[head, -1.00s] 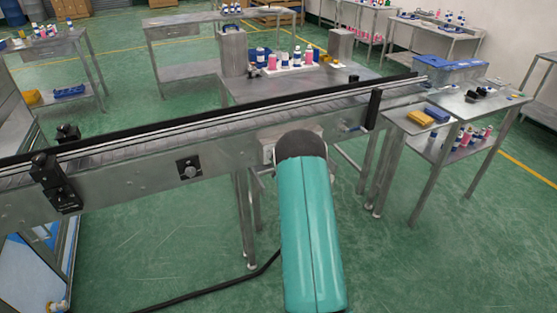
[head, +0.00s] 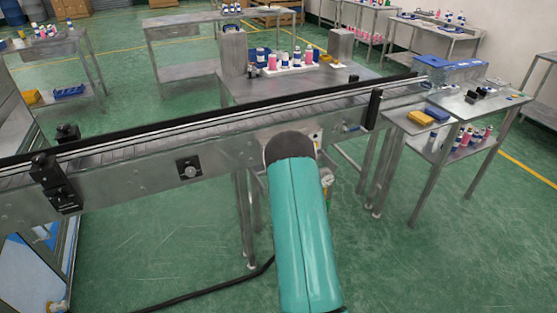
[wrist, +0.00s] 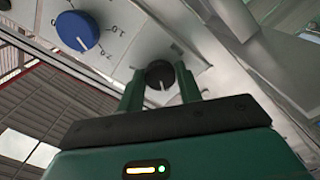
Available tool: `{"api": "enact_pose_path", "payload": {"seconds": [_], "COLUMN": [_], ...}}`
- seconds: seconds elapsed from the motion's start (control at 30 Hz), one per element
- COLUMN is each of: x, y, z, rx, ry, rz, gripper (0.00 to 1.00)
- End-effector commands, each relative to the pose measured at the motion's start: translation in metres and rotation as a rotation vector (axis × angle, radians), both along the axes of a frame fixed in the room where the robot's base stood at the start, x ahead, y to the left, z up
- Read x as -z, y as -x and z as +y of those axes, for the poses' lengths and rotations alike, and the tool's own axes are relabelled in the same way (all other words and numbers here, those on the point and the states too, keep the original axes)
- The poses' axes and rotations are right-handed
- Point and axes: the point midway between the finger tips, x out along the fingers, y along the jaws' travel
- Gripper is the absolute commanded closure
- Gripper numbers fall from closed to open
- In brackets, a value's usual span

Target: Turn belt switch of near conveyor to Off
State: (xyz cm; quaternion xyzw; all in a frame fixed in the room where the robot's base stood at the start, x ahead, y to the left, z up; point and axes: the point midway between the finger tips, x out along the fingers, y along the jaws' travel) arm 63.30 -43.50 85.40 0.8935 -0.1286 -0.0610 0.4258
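The near conveyor (head: 130,172) runs across the head view. A steel control box (head: 318,136) on its front side is mostly hidden behind my teal arm. In the wrist view, a black knob with a white pointer line (wrist: 160,75) sits on a light panel. My gripper (wrist: 159,76) is open, with one finger on each side of this knob; contact is not clear. A blue dial (wrist: 77,31) with printed numbers is to the left of the black knob. My gripper is hidden in the head view.
Another dark knob plate (head: 189,169) is on the conveyor side, left of my arm. A side table (head: 442,125) with a yellow and a blue block stands at the right. A bench (head: 245,91) with bottles is behind the conveyor. The green floor in front is mostly clear.

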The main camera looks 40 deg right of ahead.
Motion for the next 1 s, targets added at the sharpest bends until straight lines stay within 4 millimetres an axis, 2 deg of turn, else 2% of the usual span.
{"api": "enact_pose_path", "payload": {"seconds": [0.03, 0.1, 0.47, 0.67, 1.0], "x": [0.000, 0.000, 0.000, 0.000, 0.000], "y": [0.000, 0.000, 0.006, 0.036, 0.107], "z": [0.000, 0.000, 0.001, 0.010, 0.031], "rx": [-0.001, -0.001, 0.001, 0.003, 0.001], "ry": [0.000, -0.001, -0.002, -0.004, -0.002], "rz": [-0.001, -0.001, 0.002, 0.002, 0.001], "gripper": [0.54, 0.46, 0.46, 0.46, 0.46]}}
